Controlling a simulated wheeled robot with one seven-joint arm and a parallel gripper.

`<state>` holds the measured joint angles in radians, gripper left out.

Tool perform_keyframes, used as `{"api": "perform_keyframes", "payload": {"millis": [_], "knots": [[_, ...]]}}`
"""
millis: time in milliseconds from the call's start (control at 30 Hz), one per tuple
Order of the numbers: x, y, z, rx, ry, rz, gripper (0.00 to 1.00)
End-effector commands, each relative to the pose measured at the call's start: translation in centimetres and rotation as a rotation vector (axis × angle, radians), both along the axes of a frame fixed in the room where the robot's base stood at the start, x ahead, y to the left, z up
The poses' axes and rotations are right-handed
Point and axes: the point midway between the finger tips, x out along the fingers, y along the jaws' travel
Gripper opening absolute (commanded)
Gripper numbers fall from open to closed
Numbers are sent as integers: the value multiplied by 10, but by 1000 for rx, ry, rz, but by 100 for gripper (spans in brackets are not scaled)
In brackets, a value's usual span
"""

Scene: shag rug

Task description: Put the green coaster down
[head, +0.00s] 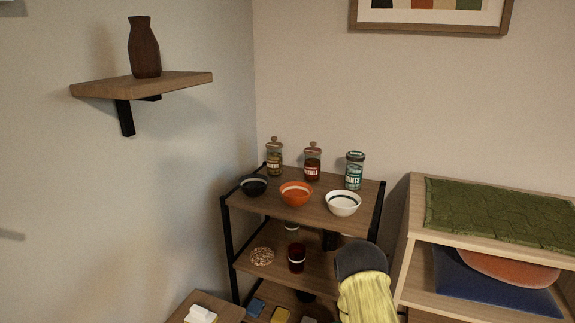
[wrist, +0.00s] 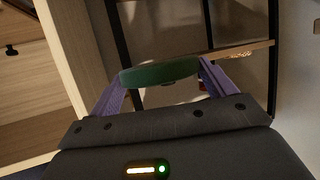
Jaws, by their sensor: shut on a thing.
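The green coaster (wrist: 158,74) is held in my gripper (wrist: 162,70), between its two purple fingers. In the wrist view it is a dark green disc seen nearly edge-on, with a finger at each end. It appears clear of the shelf boards there. In the head view the coaster and fingertips cannot be made out; my arm, dark grey and yellow, is in front of the right part of the shelf unit's lower levels.
The shelf unit (head: 325,205) holds three bowls, including an orange bowl (head: 296,193), and three jars on top. Its middle level has a speckled round coaster (head: 262,256) and a dark red cup (head: 297,258). A pale cabinet (head: 413,225) with a green mat (head: 500,212) stands right.

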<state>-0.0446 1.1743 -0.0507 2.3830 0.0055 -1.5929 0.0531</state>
Motion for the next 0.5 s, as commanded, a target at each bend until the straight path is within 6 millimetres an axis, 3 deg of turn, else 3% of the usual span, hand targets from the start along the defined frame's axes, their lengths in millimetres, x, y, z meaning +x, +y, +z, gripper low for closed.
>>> {"api": "perform_keyframes", "payload": {"millis": [300, 500], "knots": [[-34, 0, -43, 1, 5, -1, 60], [-40, 0, -48, 1, 0, -1, 60]]}}
